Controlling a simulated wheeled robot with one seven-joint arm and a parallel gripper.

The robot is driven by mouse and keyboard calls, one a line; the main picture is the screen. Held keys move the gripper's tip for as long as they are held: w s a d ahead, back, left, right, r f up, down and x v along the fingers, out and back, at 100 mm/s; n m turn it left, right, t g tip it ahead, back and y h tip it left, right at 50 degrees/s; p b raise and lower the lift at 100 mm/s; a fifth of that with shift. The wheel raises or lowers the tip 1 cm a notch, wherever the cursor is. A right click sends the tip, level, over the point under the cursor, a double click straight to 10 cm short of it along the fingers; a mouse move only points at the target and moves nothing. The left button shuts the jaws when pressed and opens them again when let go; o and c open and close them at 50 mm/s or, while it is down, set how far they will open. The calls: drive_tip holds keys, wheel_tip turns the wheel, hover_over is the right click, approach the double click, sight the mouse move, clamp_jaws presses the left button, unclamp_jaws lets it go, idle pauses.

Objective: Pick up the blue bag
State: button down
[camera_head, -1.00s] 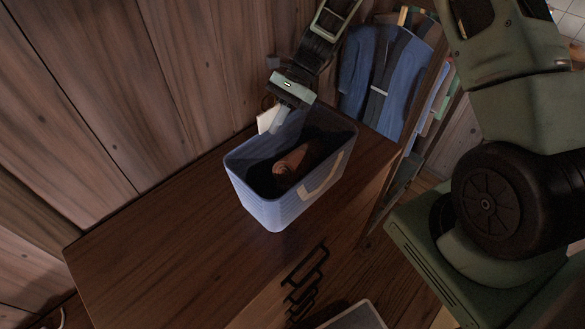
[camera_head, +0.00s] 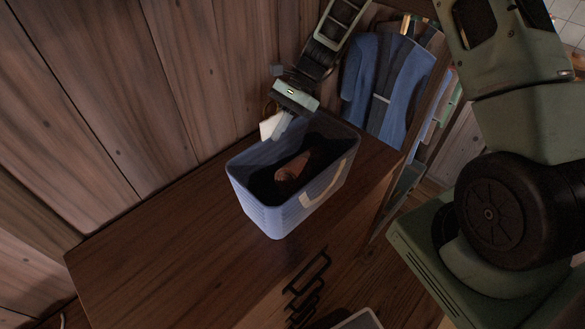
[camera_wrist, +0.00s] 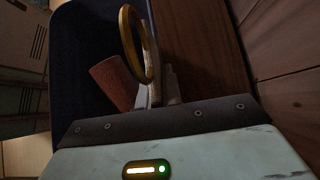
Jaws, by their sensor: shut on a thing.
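The blue bag (camera_head: 272,217) stands upright and open on the brown wooden cabinet. It has ribbed sides and a tan handle on its front, and a brown object (camera_head: 294,168) lies inside. My gripper (camera_head: 281,128) reaches down from behind to the bag's back rim, its fingers shut there. In the wrist view, my gripper (camera_wrist: 158,86) is beside a yellowish ring-shaped handle (camera_wrist: 147,45), with the bag's dark blue side (camera_wrist: 80,40) at left. The exact gripped part is partly hidden, and I cannot see a gap under the bag.
The wooden cabinet top (camera_head: 150,245) is clear to the left of the bag. A plank wall (camera_head: 130,100) rises close behind. Blue clothes (camera_head: 385,80) hang at the right. A black bracket-like pattern (camera_head: 306,285) shows in front.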

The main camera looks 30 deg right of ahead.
wheel_tip(320, 180, up, 10)
drive_tip(key=b, duration=0.3)
idle(0.3)
idle(0.9)
